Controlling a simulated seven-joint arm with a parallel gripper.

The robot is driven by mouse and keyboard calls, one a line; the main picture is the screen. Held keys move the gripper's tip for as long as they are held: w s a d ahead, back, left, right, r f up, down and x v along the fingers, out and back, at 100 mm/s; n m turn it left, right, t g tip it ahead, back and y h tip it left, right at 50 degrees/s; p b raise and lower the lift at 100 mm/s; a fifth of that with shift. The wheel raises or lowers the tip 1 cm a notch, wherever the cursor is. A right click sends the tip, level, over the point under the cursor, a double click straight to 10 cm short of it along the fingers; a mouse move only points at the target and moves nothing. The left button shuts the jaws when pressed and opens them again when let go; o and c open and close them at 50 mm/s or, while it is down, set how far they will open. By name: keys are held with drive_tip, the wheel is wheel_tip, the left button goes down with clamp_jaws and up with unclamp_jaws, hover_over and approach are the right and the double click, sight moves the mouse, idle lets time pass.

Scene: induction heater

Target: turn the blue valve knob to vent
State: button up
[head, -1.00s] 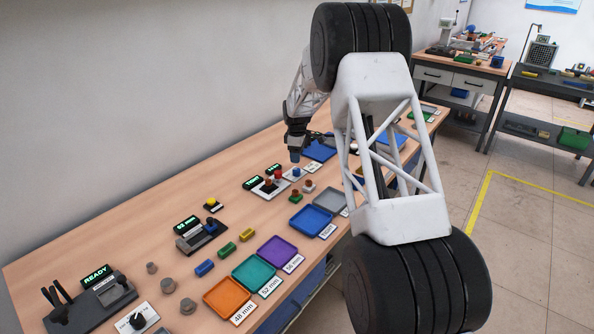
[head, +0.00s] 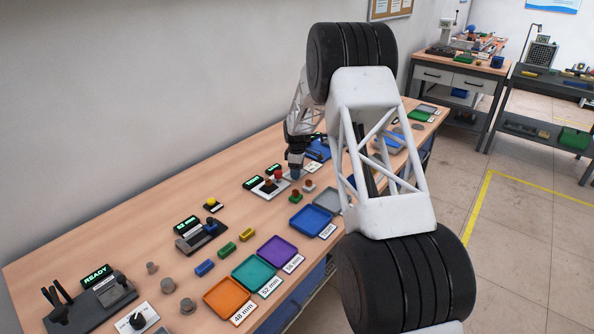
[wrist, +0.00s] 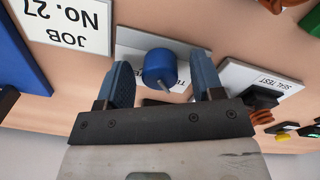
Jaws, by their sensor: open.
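The blue valve knob (wrist: 159,66) stands on a pale labelled plate (wrist: 135,42) in the wrist view. A thin light pointer mark shows on the knob and points toward the lower right of the picture. My gripper (wrist: 161,73) is open, with one blue-grey finger on each side of the knob. Gaps show between the knob and both fingers. I cannot tell how far the fingertips reach down beside it. In the head view my gripper (head: 295,172) is low over the workbench and largely hides the knob.
A card reading JOB No. 27 (wrist: 68,20) and a blue tray (wrist: 18,58) lie left of the knob in the wrist view. A SEAL TEST plate (wrist: 248,77) is close on the right. Colored trays, such as the purple tray (head: 277,252), line the workbench front.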

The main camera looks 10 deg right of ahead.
drive_tip(key=c, duration=0.9)
